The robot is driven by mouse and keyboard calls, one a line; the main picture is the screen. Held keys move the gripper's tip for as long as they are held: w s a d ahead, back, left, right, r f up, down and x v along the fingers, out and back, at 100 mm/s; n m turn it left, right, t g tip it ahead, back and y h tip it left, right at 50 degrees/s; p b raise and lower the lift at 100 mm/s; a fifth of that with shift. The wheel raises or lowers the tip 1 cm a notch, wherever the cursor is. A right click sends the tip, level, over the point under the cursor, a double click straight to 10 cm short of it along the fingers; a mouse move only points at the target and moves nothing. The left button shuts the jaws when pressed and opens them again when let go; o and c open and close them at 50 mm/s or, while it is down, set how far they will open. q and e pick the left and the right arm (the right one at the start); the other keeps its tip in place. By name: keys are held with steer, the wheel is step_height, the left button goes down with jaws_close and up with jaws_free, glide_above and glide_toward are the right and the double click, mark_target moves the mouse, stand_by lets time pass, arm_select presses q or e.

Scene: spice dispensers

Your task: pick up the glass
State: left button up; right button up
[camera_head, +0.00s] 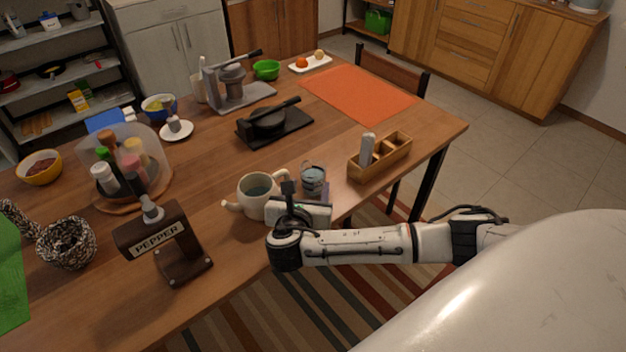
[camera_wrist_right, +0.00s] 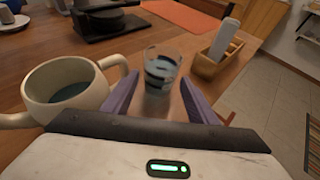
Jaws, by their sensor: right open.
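In the right wrist view the glass (camera_wrist_right: 161,70) stands ahead, between the lines of my two purple fingers. My right gripper (camera_wrist_right: 158,100) is open and empty, its fingers pointing at the glass from the near side. In the head view my right gripper (camera_head: 308,198) is close to the glass, partly behind my wrist. Whether the fingers reach around the glass is hard to tell. My left gripper is not in view.
The cream pot (camera_head: 258,190) with dark liquid stands close left of the glass; it shows large in the wrist view (camera_wrist_right: 68,92). A wooden caddy (camera_head: 381,158) is to the right. A black press (camera_head: 274,124) lies behind. A pepper dispenser (camera_head: 160,243) stands front left.

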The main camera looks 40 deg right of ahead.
steer(key=shift+x, duration=3.1)
steer(key=shift+r, duration=0.25)
steer(key=c, duration=0.9)
